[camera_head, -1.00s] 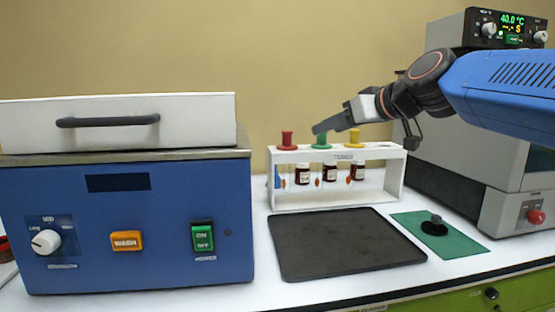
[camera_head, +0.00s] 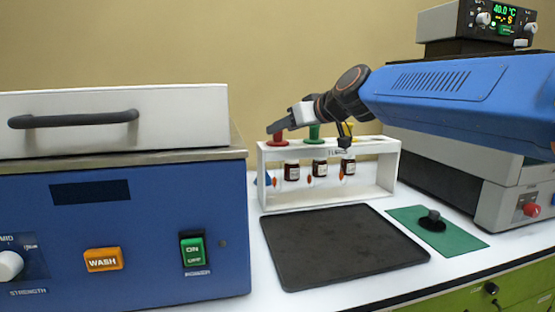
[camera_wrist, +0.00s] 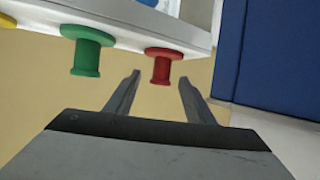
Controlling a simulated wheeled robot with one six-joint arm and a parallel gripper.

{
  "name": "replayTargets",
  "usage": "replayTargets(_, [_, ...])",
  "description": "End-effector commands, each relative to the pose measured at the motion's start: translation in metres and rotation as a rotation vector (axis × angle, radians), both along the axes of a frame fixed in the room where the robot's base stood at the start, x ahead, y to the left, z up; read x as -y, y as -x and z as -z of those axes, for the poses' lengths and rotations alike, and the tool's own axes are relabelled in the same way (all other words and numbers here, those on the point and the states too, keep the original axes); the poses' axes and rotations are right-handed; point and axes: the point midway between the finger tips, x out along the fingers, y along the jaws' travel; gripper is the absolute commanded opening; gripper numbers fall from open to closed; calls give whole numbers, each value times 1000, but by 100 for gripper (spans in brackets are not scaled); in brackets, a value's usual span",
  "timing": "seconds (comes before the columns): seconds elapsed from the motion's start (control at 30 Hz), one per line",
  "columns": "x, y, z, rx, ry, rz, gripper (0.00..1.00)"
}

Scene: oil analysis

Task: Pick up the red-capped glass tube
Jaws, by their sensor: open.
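The red-capped tube (camera_wrist: 162,66) stands in the white rack; its cap also shows in the head view (camera_head: 277,140), partly hidden by my finger. My gripper (camera_head: 272,128) is at the height of the caps, beside the red one. Whether the fingers touch the cap I cannot tell. The white rack (camera_head: 387,175) stands on the bench.
A green-capped tube (camera_head: 313,132) and a yellow-capped tube (camera_head: 348,131) stand to the right in the rack. A blue washer (camera_head: 130,235) is at left, a black tray (camera_head: 340,245) in front, a green mat (camera_head: 465,238) at right.

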Motion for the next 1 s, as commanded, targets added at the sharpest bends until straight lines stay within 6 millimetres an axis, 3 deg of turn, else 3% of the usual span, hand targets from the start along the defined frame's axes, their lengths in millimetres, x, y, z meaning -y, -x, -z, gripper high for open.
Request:
replayTargets(0.47, [-22,-25,14,0,0,0,49])
replayTargets(0.73, [-43,-49,28,1,1,0,49])
replayTargets(1.0, [-45,-52,28,2,0,1,49])
